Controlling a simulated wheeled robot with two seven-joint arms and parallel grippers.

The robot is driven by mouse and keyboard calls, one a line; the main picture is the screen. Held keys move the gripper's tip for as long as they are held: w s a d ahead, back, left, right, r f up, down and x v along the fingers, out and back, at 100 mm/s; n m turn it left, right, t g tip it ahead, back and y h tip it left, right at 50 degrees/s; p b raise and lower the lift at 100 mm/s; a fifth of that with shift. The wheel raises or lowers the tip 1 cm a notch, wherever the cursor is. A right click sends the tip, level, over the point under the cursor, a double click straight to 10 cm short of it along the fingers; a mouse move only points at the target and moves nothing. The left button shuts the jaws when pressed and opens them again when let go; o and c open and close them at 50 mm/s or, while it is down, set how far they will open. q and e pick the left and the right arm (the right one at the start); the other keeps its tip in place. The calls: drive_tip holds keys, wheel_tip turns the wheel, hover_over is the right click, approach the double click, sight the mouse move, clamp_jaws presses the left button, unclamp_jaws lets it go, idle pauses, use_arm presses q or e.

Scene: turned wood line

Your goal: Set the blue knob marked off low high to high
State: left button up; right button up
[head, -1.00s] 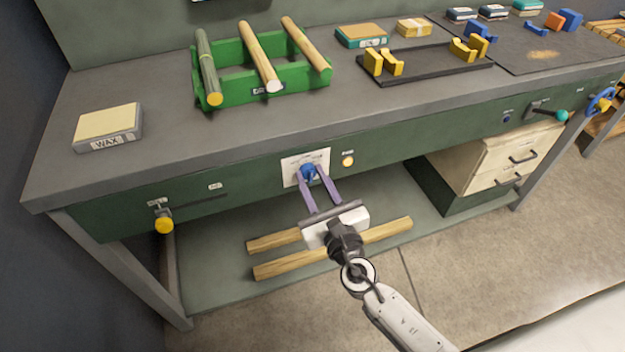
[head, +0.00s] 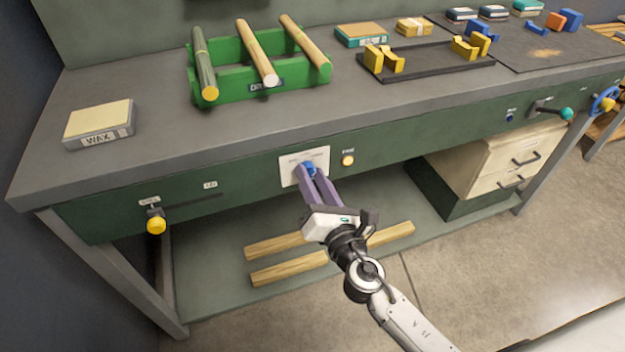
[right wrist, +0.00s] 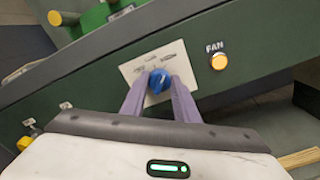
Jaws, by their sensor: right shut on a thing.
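The blue knob (head: 309,169) is on a white plate (head: 291,177) on the bench's green front panel. In the right wrist view the knob (right wrist: 159,80) sits between the purple fingers, with a pale mark on its face. The plate's lettering (right wrist: 149,62) is too small to read. My right gripper (head: 312,176) is shut on the knob, and its fingertips cover the knob's sides; the gripper also shows in the right wrist view (right wrist: 157,88). My left gripper is in neither view.
A lit amber FAN button (head: 347,160) is just right of the plate. A yellow-knobbed lever (head: 156,225) is at the panel's left. The bench top above holds a wax block (head: 99,124) and a green rack (head: 262,89) of wooden rods. Wooden bars (head: 290,268) lie on the shelf below.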

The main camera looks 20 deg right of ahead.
idle(0.5)
drive_tip(key=o, duration=1.1)
drive_tip(key=shift+c, duration=0.2)
drive_tip(key=shift+s, duration=0.1)
drive_tip(key=s+b, duration=0.2)
drive_tip(key=s, duration=0.8)
drive_tip(key=shift+d, duration=0.15)
drive_tip(key=shift+s, duration=0.1)
